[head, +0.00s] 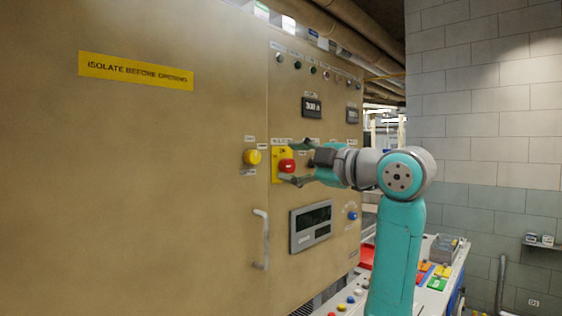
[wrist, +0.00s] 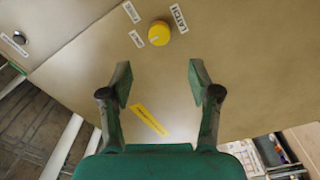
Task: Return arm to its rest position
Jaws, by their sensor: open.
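My arm is teal and grey and reaches in from the right in the head view. My gripper (head: 290,163) is in front of the tan cabinet, around the height of a red button (head: 287,166) on a yellow plate. In the wrist view my gripper (wrist: 159,85) has its two fingers spread wide, with nothing between them. A yellow knob (wrist: 159,33) shows beyond the fingertips there, and it also shows in the head view (head: 251,157) left of the gripper. I cannot tell whether a fingertip touches the panel.
The tan cabinet (head: 160,190) fills the left, with a handle (head: 262,240) and a display (head: 311,226). A console (head: 437,290) with coloured buttons and bins stands low behind my arm. A block wall (head: 485,140) is at the right. Pipes (head: 345,35) run overhead.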

